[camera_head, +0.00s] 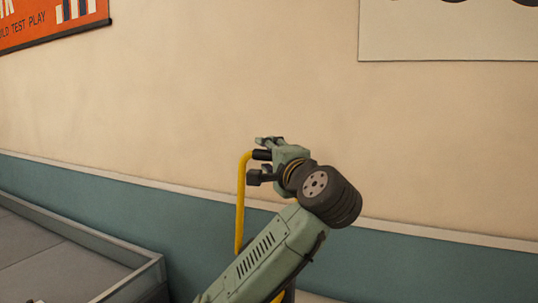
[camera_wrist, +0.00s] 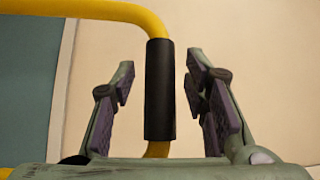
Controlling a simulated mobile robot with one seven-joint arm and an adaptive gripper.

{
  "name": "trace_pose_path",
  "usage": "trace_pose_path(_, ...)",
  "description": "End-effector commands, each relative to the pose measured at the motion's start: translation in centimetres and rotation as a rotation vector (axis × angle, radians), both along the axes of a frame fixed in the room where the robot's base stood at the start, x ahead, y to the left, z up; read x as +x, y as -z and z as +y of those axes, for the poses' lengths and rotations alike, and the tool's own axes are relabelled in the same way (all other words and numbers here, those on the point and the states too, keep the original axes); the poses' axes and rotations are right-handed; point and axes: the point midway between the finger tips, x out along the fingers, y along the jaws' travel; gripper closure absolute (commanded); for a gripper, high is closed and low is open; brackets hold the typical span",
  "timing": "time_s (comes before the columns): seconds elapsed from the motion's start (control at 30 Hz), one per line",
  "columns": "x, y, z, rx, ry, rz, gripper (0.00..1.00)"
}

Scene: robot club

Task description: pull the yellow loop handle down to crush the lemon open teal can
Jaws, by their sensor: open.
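The yellow loop handle (camera_head: 240,200) rises in front of the wall in the head view, left of my gripper (camera_head: 257,166). In the wrist view the yellow bar (camera_wrist: 90,9) bends down into a black grip sleeve (camera_wrist: 160,90). My gripper (camera_wrist: 163,95) is open, with one finger on each side of the black sleeve. Gaps show between the sleeve and both finger pads, so neither pad appears to touch it. The lemon open teal can is not visible in either view.
A grey-edged tray or bench surface (camera_head: 150,280) lies at the lower left in the head view. Behind is a cream and teal wall (camera_head: 200,90) with an orange poster (camera_head: 50,20) and a pale board (camera_head: 450,35). The space above the handle looks clear.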

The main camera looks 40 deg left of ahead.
Motion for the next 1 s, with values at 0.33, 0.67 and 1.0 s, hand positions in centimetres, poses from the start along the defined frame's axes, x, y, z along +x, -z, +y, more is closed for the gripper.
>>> trace_pose_path(0.33,-0.01,0.00,-0.03,0.000,0.000,0.000,0.77)
trace_pose_path(0.67,0.00,0.01,-0.04,-0.001,0.000,0.001,0.99)
trace_pose_path(1.0,0.00,0.04,-0.04,-0.001,0.000,0.001,1.00)
